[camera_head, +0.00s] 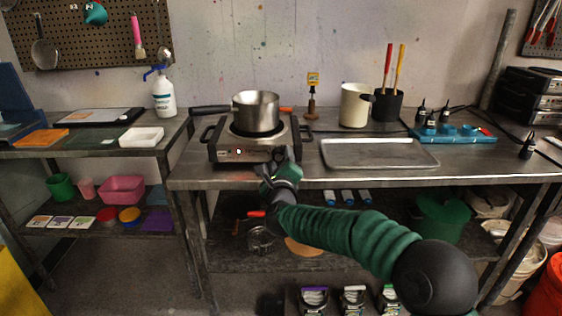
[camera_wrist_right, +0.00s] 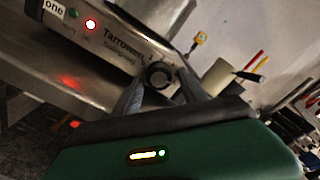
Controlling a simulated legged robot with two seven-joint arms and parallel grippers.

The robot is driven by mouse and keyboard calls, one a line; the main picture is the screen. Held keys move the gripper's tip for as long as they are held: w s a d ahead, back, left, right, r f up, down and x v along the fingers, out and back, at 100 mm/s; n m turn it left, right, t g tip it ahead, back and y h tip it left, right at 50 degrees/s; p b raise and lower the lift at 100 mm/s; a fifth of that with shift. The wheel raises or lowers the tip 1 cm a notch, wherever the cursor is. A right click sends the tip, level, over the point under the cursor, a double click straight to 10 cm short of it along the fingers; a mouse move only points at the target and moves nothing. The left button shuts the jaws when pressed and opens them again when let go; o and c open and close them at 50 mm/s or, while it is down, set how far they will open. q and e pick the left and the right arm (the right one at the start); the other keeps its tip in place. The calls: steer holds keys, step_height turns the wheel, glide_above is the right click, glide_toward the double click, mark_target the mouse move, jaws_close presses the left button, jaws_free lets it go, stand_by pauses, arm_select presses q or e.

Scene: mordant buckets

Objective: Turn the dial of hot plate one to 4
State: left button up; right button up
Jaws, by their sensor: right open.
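Hot plate one (camera_head: 232,153) stands on the steel table with a steel pot (camera_head: 256,112) on top. In the right wrist view the hot plate (camera_wrist_right: 118,35) appears tilted, with a label reading "one" and a lit lamp on its front. Its dark round dial (camera_wrist_right: 158,75) shows between the fingers of my right gripper (camera_wrist_right: 160,84). That gripper is open; whether the fingers touch the dial cannot be told. In the head view my right gripper (camera_head: 284,158) is at the right part of the hot plate's front and hides the dial. The dial's setting is not readable. My left gripper is not in view.
A metal tray (camera_head: 380,153) lies right of the hot plate. A white container (camera_head: 355,105) and a black pot with red and yellow handles (camera_head: 388,105) stand behind it. A spray bottle (camera_head: 163,95) stands on the left table. The pot's handle points left.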

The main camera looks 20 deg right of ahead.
steer(key=shift+a, duration=0.15)
steer(key=shift+s+a, duration=0.1)
steer(key=shift+s, duration=0.15)
steer(key=p+v, duration=0.2)
steer(key=v, duration=1.4)
steer(key=shift+s, duration=0.1)
